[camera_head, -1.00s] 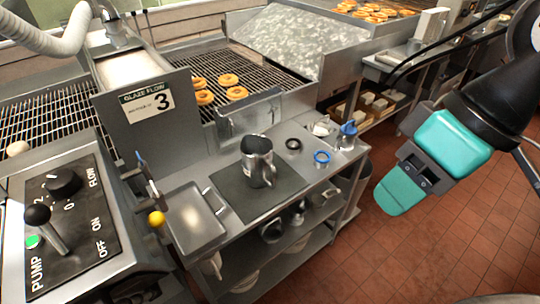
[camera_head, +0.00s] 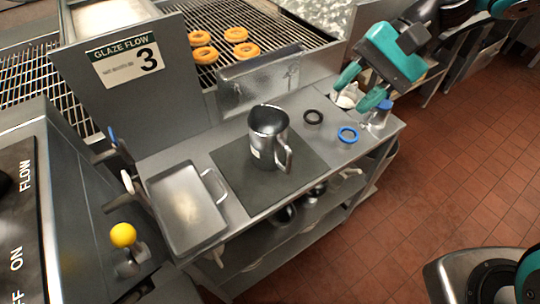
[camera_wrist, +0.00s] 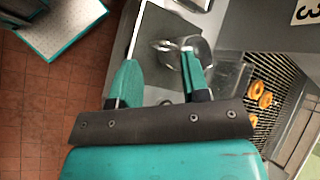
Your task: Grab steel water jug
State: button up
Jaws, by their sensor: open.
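The steel water jug (camera_head: 268,140) stands upright on a dark mat (camera_head: 235,175) on the steel side table. Its mouth is open and its handle points to the lower right in the head view. My gripper (camera_head: 360,87) is open and empty, above the table's back right part, to the right of the jug and apart from it. In the wrist view, my gripper's two fingers (camera_wrist: 160,80) are spread. The jug (camera_wrist: 206,50) shows beyond the right finger, which hides part of it; its handle lies between the fingertips.
A steel tray (camera_head: 188,205) lies left of the mat. An upright metal panel (camera_head: 258,85) and donuts (camera_head: 204,55) on a grid stand behind. A yellow knob (camera_head: 123,235) juts up front left.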

jog(key=w+d+f+m+g+y+b, duration=0.1)
jog(key=w+d+f+m+y+b, duration=0.15)
jog(key=w+f+m, duration=0.35)
jog(key=w+d+f+m+y+b, duration=0.1)
jog(key=d+f+m+y+b, duration=0.2)
jog(key=f, duration=0.6)
jog(key=m+p, duration=0.1)
jog(key=p, duration=0.1)
send_near(287, 171)
jog(key=a+r, duration=0.2)
jog(key=a, duration=0.2)
jog(key=shift+h, duration=0.35)
jog(key=shift+s+p+x, duration=0.2)
jog(key=shift+p+x, duration=0.3)
jog(key=shift+x, duration=2.5)
jog(key=shift+d+f, duration=0.15)
jog(key=shift+d, duration=0.05)
grip_shut()
